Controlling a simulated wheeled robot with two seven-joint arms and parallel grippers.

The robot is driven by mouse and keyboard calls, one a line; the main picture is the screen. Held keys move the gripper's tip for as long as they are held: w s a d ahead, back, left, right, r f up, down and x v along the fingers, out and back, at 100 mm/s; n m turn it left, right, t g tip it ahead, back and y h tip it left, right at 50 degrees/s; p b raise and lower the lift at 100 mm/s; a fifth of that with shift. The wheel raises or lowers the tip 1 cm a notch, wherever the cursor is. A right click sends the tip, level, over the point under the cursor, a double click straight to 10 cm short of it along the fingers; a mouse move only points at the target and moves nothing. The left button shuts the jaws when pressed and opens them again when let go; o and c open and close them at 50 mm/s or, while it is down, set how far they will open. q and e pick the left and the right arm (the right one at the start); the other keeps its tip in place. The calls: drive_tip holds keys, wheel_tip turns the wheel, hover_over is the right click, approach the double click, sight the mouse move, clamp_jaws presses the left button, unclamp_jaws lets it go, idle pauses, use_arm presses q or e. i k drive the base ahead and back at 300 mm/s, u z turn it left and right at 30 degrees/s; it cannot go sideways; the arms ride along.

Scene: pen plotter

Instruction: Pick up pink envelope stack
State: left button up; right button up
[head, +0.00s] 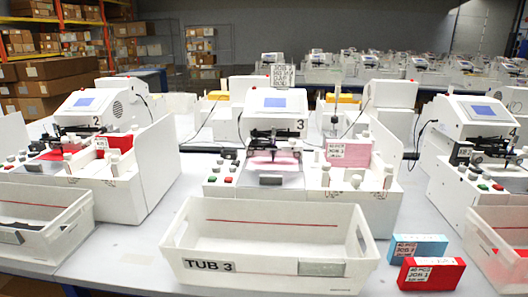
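A pink envelope stack (349,153) with a white printed label at its left end stands in the right-hand part of the plotter marked 3 (276,110). White posts with rounded knobs stand in front of it and partly overlap its lower edge. A flat pink piece (274,158) also lies under the pen mechanism of the same plotter. Neither of my grippers is in view.
An open white tub labelled TUB 3 (207,265) stands in front of plotter 3. A blue pack (420,246) and a red pack (432,275) lie right of it. Plotters 2 (88,104) and 4 (487,112) flank it, each with a tub in front.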

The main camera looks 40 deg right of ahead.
sight(345, 153)
drive_tip(key=u, duration=2.2)
drive_tip(key=k, duration=1.95)
drive_tip(key=z, duration=1.05)
